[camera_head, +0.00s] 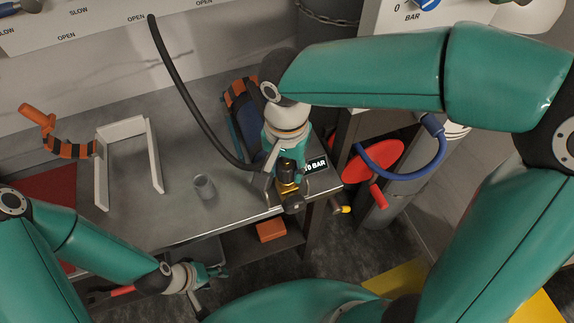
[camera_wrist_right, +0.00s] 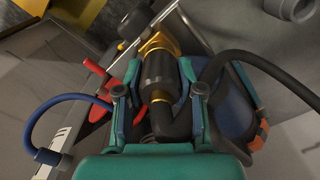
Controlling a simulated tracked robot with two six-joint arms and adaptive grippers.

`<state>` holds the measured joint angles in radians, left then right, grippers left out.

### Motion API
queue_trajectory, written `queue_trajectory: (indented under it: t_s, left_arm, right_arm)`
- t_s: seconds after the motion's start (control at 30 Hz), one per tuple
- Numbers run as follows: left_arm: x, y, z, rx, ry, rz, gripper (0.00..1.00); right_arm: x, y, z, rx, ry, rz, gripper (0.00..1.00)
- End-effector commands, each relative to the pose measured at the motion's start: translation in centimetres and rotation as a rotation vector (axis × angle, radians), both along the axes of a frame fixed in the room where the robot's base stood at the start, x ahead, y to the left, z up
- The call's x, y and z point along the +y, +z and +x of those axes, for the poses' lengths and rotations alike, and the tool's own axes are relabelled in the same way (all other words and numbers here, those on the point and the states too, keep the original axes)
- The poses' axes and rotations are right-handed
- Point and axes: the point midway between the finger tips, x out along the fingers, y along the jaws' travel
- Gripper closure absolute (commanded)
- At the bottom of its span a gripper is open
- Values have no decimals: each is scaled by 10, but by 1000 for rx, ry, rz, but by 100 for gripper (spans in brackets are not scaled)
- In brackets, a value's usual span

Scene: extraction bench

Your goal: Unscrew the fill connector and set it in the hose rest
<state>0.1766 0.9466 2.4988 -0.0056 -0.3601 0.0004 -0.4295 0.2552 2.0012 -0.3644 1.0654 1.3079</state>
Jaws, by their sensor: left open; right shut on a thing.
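The fill connector (camera_wrist_right: 158,80) is a black cylinder with a black hose (camera_head: 187,90) attached. It meets a brass fitting (camera_wrist_right: 158,43) at the bench's front right corner; the brass also shows in the head view (camera_head: 287,186). I cannot tell whether its thread is engaged. My right gripper (camera_head: 284,163) is shut on the connector, with one finger on each side in the right wrist view (camera_wrist_right: 160,95). A small grey cup (camera_head: 204,187), perhaps the hose rest, stands upright and empty-looking on the bench. My left gripper (camera_head: 213,272) is open and empty near the bench's front edge.
A white frame (camera_head: 101,172) and an orange-and-black strap (camera_head: 72,149) are at the bench's left. A blue and orange bundle (camera_head: 245,110) lies behind the connector. A BAR display (camera_head: 315,166) sits beside it. A red disc (camera_head: 373,160) and blue hose (camera_head: 412,174) are to the right.

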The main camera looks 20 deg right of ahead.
Motion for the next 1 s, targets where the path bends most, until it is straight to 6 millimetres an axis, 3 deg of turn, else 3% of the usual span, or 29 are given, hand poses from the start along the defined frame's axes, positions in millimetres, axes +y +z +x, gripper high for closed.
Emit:
queue_trajectory:
  t_s: [1.0]
  left_arm:
    - [0,52,0,0,0,0,48]
  right_arm:
    - [0,4,0,1,1629,0,100]
